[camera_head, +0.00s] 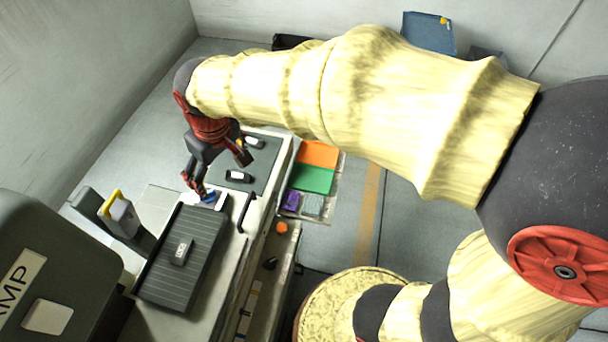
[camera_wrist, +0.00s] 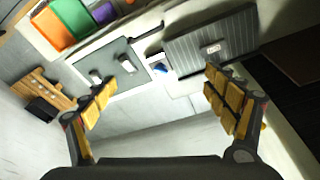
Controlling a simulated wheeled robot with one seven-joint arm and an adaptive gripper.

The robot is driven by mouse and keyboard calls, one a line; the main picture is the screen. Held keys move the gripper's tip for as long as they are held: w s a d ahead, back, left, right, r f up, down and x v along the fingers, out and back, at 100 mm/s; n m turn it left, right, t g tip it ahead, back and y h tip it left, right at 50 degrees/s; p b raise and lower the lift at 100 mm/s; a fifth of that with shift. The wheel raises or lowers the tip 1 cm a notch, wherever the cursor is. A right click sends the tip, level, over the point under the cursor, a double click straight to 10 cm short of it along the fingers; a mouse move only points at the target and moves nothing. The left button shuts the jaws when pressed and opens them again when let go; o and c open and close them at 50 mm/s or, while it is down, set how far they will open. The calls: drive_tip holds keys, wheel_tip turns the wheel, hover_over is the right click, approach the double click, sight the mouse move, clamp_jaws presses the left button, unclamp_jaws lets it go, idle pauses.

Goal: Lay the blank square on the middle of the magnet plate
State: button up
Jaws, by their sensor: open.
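A small dark block with a pale patch on top, which looks like the blank (camera_head: 181,251), lies on a dark ribbed plate, which looks like the magnet plate (camera_head: 205,240). The block sits near the plate's middle and looks roughly in line with its long sides. In the wrist view, the block (camera_wrist: 212,48) and the ribbed plate (camera_wrist: 185,48) show beyond the right finger. My gripper (camera_head: 218,171) is open and empty, over the area behind the plate. Its spread fingers (camera_wrist: 158,84) have nothing between them but bench and floor seen further off.
A grey mat (camera_head: 262,165) behind the plate bears two dark blocks with white labels (camera_head: 239,176). A small blue thing (camera_head: 208,196) lies by the plate's far edge. Orange and green trays (camera_head: 313,178) are to the right.

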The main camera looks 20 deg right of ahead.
drive_tip(key=s+d+r+m+t, duration=0.1)
drive_tip(key=s+d+r+m, duration=0.1)
drive_tip(key=s+d, duration=0.5)
drive_tip(key=s+d+r+m+t+h, duration=0.1)
drive_tip(key=s+d+r+m+t, duration=0.1)
drive_tip(key=s+d, duration=0.6)
drive_tip(key=d+r+m, duration=0.1)
drive_tip(key=d+r, duration=0.1)
drive_tip(key=shift+d+m, duration=0.3)
drive_tip(key=shift+d, duration=0.1)
drive_tip(key=shift+s+f, duration=0.1)
drive_tip(key=shift+f, duration=0.05)
wheel_tip(320, 180, down, 12)
drive_tip(key=b, duration=1.2)
drive_tip(key=shift+c, duration=1.2)
